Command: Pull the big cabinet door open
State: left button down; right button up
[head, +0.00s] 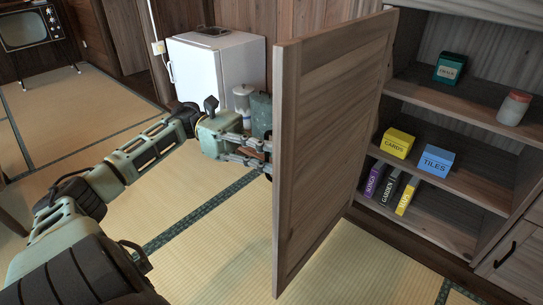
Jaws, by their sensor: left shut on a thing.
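The big wooden cabinet door (335,140) stands swung out from the cabinet (455,102), whose shelves show to its right. My left arm comes in from the left, and my left gripper (264,158) is at the door's outer edge. It is shut on the door's handle, which is mostly hidden behind the door's edge and the fingers. My right gripper is not in view.
The shelves hold a green box (451,68), a jar (514,108), a yellow box (397,143), a blue box (436,160) and several books (389,187). A white fridge (205,75) stands behind the gripper. Tatami floor (200,240) is clear below the arm.

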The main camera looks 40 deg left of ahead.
pick_arm(q)
jog(key=c, duration=2.2)
grip_release()
jog(key=shift+o, duration=0.2)
jog(key=shift+a, duration=0.1)
jog(key=s+a, duration=0.1)
jog(key=a, duration=1)
jog(key=shift+s+a, duration=0.25)
jog(key=shift+a, duration=0.15)
